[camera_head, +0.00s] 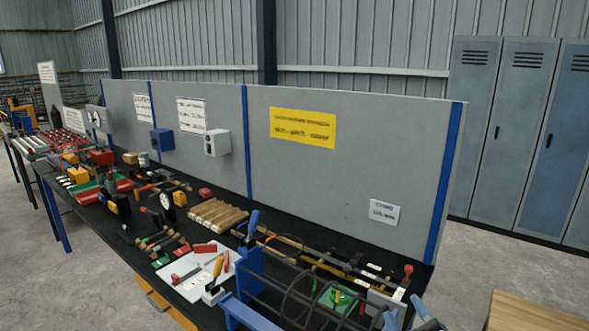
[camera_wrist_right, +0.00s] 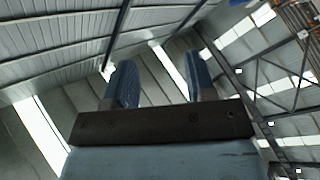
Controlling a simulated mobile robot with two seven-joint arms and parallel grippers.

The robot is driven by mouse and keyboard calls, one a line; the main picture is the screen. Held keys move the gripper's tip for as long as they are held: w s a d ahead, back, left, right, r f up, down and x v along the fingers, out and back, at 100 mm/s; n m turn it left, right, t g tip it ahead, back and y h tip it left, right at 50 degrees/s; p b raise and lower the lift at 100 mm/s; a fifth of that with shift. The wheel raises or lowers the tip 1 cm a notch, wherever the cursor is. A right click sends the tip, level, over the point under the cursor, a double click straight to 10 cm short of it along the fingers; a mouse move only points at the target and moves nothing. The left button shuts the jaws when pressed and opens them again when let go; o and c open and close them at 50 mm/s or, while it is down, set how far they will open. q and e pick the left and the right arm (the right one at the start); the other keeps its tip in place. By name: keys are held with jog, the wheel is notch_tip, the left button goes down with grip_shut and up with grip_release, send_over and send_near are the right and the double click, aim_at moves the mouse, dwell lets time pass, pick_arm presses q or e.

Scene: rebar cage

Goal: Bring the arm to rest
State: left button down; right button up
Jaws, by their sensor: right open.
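My right gripper (camera_head: 404,311) shows at the bottom right edge of the head view, with its two blue fingers apart. In the right wrist view the same gripper (camera_wrist_right: 159,75) has its fingers spread with nothing between them. Behind them are only the roof and wall of the hall, so it points up and away from the bench. My left gripper is not in the head view.
A long black bench (camera_head: 110,228) crowded with tools runs along a grey partition (camera_head: 350,170). Dark bars on blue supports (camera_head: 248,268) stand at its near end, close to my right gripper. Lockers (camera_head: 510,130) stand right; bare floor (camera_head: 455,270) lies between.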

jog(key=s+d+f+m+g+h, duration=0.5)
jog(key=s+d+f+m+g, duration=0.15)
jog(key=s+f, duration=0.45)
jog(key=s+f+m+g+y, duration=0.1)
jog(key=s+f+g, duration=0.35)
jog(key=s, duration=0.35)
jog(key=s+f+m+g+y, duration=0.1)
jog(key=s+f+g, duration=0.2)
jog(key=s+g, duration=0.35)
jog(key=w+a+f+n+t+y+p, duration=0.1)
jog(key=w+a+f+t+y+p, duration=0.1)
jog(key=w+a+f+t, duration=0.3)
jog(key=shift+a+f+t+y+p, duration=0.4)
jog(key=shift+a+f+t+p, duration=0.5)
jog(key=shift+f+t, duration=1.25)
jog(key=shift+f, duration=0.1)
